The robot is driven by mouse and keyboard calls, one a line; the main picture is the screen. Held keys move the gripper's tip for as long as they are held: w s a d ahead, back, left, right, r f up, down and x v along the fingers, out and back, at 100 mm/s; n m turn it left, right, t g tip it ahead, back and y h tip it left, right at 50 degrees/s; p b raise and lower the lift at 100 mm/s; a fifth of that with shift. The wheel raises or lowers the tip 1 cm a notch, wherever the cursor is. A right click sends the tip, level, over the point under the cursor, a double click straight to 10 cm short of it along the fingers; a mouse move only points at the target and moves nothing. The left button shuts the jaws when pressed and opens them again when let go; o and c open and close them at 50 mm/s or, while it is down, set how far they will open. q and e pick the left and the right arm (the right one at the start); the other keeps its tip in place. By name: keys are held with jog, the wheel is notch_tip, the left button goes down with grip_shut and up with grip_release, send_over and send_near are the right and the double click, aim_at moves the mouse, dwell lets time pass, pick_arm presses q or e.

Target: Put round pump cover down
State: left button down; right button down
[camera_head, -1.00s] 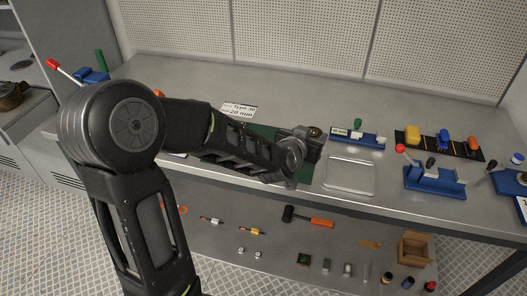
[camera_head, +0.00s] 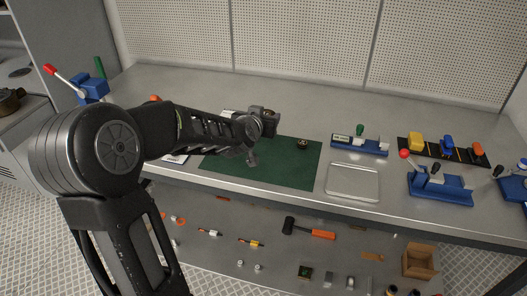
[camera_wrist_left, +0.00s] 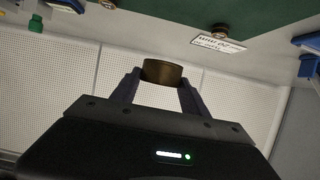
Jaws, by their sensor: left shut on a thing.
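My left gripper (camera_head: 264,118) is above the far part of the green mat (camera_head: 290,177), in the head view. In the left wrist view, it (camera_wrist_left: 160,92) is shut on a round, bronze-brown pump cover (camera_wrist_left: 162,72), gripped between both fingers. The cover is held up, apart from the bench top. A small dark round part (camera_head: 303,143) sits on the mat, right of the gripper. My right gripper is not in view.
A shallow metal tray (camera_head: 353,181) lies right of the mat. Blue fixtures with levers (camera_head: 440,188) and a dark strip with coloured parts stand at the right. A red-levered blue fixture (camera_head: 92,88) stands at the far left. The bench behind the mat is mostly clear.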

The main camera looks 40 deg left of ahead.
pick_arm(q)
send_over(264, 151)
notch_tip(264, 151, down, 5)
jog(key=shift+f, duration=0.25)
jog(key=shift+f, duration=1.95)
jog(key=shift+d, duration=0.1)
jog(key=shift+f+b, duration=0.15)
jog(key=shift+b, duration=0.25)
jog(key=c, duration=0.6)
grip_release()
